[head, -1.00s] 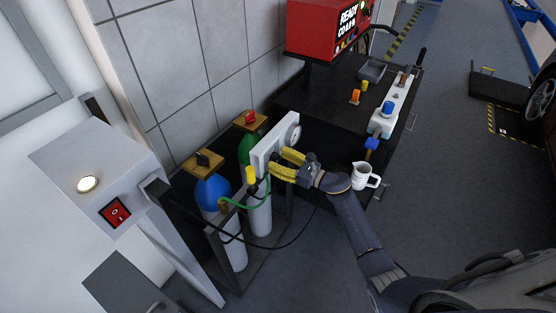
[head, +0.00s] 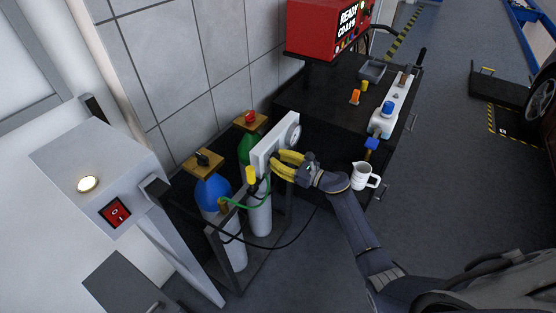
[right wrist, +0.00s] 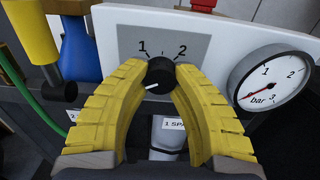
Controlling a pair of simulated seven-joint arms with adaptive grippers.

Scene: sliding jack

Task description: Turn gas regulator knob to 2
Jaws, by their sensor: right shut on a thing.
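The regulator panel (head: 264,157) is a light box with a grey face, above the gas cylinders. In the right wrist view, the black knob (right wrist: 161,73) sits on the panel's grey face (right wrist: 122,36), below the printed 1 and 2. Its white pointer mark points down and left, away from both numbers. My right gripper (right wrist: 160,76) has its yellow fingers closed on the knob's two sides. In the head view, my right gripper (head: 277,166) is at the panel's front and hides the knob. My left gripper is not in view.
A round bar gauge (right wrist: 270,79) is right of the knob, its red needle pointing lower left. A green hose (head: 252,205) and a white mug (head: 362,176) are near my right arm.

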